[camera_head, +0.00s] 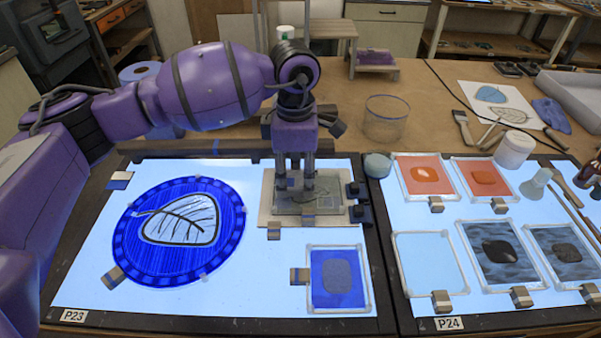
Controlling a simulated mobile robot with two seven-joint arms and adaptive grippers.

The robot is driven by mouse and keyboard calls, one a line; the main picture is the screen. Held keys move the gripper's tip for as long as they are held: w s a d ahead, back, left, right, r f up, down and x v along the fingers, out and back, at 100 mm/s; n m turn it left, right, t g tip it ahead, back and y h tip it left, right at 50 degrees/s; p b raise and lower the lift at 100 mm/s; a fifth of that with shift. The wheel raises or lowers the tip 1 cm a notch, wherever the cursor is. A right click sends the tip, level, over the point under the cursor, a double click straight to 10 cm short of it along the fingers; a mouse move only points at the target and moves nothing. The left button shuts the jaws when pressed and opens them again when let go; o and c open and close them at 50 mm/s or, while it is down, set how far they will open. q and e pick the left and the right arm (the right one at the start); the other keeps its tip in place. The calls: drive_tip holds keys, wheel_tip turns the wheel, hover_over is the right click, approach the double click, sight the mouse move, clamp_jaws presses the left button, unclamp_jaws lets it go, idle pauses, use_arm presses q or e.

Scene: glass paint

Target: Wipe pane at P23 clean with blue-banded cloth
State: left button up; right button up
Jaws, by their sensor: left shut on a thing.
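The P23 label (74,316) is on the front left edge of the left light table. Near that table's back right, a small greyish pane (335,203) with faint dark lines lies on a cream mat (268,215). My left gripper (296,190) points straight down over this pane, its fingertips at or just above the glass. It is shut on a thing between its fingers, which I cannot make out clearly. I cannot identify a blue-banded cloth for certain; the fingers hide part of the pane. My right gripper is not in view.
A round blue pane with a leaf (180,225) lies left on the light table. A small blue pane (340,278) lies front right, with clips (300,275) nearby. A glass jar (385,118) stands behind. The P24 table (448,323) holds several framed panes.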

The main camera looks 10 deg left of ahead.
sight(320, 191)
use_arm(q)
drive_tip(key=shift+d, duration=1.45)
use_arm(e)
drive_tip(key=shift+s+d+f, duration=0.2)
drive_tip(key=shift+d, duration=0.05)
use_arm(q)
drive_tip(key=shift+d+f, duration=0.1)
drive_tip(key=shift+d, duration=1.2)
drive_tip(key=shift+s+a, duration=0.25)
drive_tip(key=shift+a, duration=0.9)
drive_tip(key=shift+s+a+p, duration=0.15)
drive_tip(key=shift+a+p, duration=0.2)
drive_tip(key=shift+a, duration=0.6)
drive_tip(key=shift+s+a, duration=0.15)
drive_tip(key=shift+a, duration=0.45)
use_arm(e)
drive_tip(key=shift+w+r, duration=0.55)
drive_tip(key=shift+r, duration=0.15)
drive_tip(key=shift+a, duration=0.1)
